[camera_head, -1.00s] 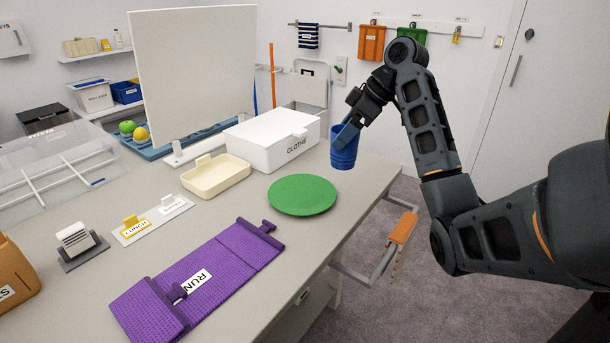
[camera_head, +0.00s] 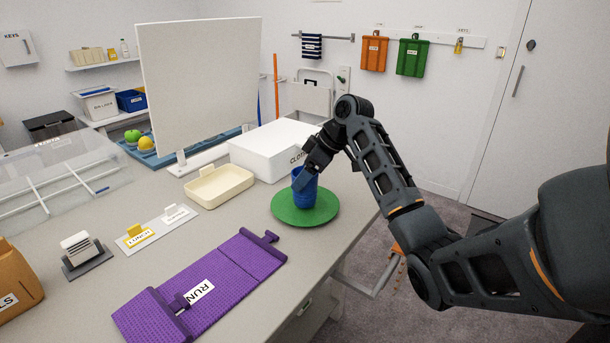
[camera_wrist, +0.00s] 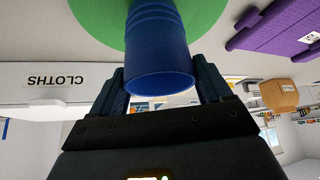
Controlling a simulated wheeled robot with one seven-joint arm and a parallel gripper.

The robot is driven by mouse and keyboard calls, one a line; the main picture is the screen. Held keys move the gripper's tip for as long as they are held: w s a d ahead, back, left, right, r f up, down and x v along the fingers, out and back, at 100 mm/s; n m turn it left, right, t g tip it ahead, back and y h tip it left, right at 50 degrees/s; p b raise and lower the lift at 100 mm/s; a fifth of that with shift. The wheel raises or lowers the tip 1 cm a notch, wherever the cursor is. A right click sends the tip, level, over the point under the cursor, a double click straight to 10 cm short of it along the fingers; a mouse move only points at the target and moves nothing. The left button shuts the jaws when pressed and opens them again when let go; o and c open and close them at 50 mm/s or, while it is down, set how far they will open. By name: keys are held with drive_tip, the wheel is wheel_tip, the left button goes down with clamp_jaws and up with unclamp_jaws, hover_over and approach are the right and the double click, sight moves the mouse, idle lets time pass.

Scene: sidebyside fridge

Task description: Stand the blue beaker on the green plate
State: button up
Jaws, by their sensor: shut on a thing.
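The blue beaker (camera_head: 304,192) is upright over the middle of the green plate (camera_head: 321,213); its base looks to be at the plate's surface, but I cannot tell if it touches. My gripper (camera_head: 306,177) is shut on the beaker near its rim. In the wrist view the beaker (camera_wrist: 158,50) sits between both fingers of my gripper (camera_wrist: 160,88), with the green plate (camera_wrist: 95,20) beyond its base. The plate lies flat on the grey table.
The white CLOTHS box (camera_head: 265,155) stands just behind the plate. A cream tray (camera_head: 219,187) is to the left, and a purple RUN mat (camera_head: 215,285) lies in front. The table's right edge (camera_head: 362,230) is close to the plate.

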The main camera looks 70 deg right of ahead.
drive_tip(key=shift+f, duration=0.45)
drive_tip(key=shift+f, duration=0.15)
drive_tip(key=o, duration=1.3)
drive_tip(key=b+v, duration=0.1)
drive_tip(key=v, duration=1.1)
drive_tip(key=shift+r, duration=0.25)
